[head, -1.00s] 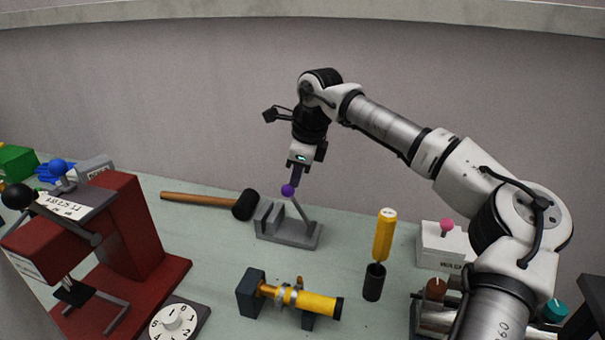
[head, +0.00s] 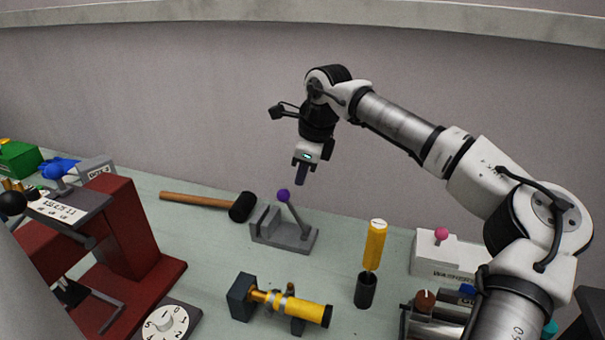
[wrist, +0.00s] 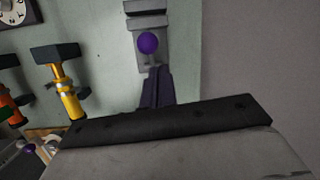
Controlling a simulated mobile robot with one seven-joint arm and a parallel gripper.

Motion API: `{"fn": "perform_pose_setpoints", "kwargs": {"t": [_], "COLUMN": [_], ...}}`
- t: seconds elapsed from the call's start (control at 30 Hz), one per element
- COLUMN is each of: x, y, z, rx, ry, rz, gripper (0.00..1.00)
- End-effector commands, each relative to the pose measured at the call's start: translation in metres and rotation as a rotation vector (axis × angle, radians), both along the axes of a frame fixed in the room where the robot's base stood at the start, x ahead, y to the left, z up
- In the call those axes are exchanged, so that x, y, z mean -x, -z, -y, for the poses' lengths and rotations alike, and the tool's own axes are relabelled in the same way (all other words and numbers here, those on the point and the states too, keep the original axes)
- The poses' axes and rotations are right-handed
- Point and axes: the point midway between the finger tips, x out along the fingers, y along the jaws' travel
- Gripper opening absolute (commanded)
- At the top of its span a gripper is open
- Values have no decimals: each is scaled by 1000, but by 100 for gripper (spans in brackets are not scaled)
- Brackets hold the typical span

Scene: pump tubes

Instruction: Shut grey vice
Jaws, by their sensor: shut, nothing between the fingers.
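The grey vice (head: 290,241) stands on the bench near the wall, with two upright jaw blocks at its left end. Its lever leans up to the left and ends in a purple knob (head: 283,196). The jaw blocks look close together; any small gap is hard to tell. My gripper (head: 300,181) is shut and empty, just above and right of the knob, apart from it. In the wrist view the purple knob (wrist: 148,43) shows just beyond the dark fingertips (wrist: 158,72), in front of the vice (wrist: 147,10).
A black-headed mallet (head: 242,207) lies left of the vice. A yellow-handled tool (head: 375,245) stands in a black holder at right. A yellow cylinder on a stand (head: 295,306) is in front, and a red press (head: 130,230) at left.

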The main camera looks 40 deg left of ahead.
Motion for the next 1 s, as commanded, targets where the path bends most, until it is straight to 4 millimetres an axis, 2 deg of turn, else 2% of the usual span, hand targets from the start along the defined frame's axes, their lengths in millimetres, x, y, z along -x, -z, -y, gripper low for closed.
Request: {"fn": "perform_pose_setpoints", "kwargs": {"t": [0.03, 0.2, 0.4, 0.6, 1.0], "x": [5, 15, 23, 26, 26], "y": [-7, -31, -51, -58, -59], "z": [-13, -43, -67, -76, -76], "rx": [1, 0, 0, 0, 1], "ry": [-3, 0, 5, 7, 7], "rz": [4, 5, 6, 5, 6], "gripper": [0, 0, 0, 0, 0]}}
